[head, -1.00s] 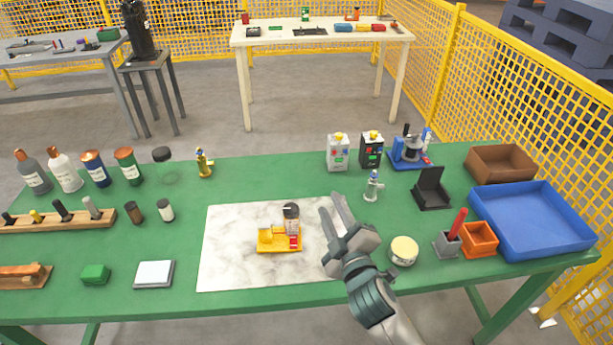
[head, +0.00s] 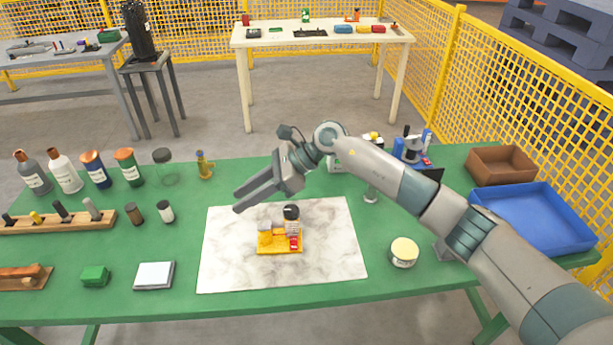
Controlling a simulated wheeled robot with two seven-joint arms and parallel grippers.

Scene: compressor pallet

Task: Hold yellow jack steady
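The yellow jack (head: 267,246) sits on the white marble-look mat (head: 225,272), near its middle. It has a low yellow base carrying a small grey and red unit with a round black part on top (head: 291,212). My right gripper (head: 238,199) is above the mat's upper left part, up and left of the jack in the picture, and apart from it. Its two fingers point left with a gap between them and hold nothing. My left gripper is not in view.
My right arm crosses the table's right side, partly covering the control boxes and phone-like stand. A round tin (head: 404,252) stands right of the mat. A blue tray (head: 550,222) and brown box (head: 502,165) are at right. Bottles (head: 64,170) and a wooden rack (head: 75,220) are at left.

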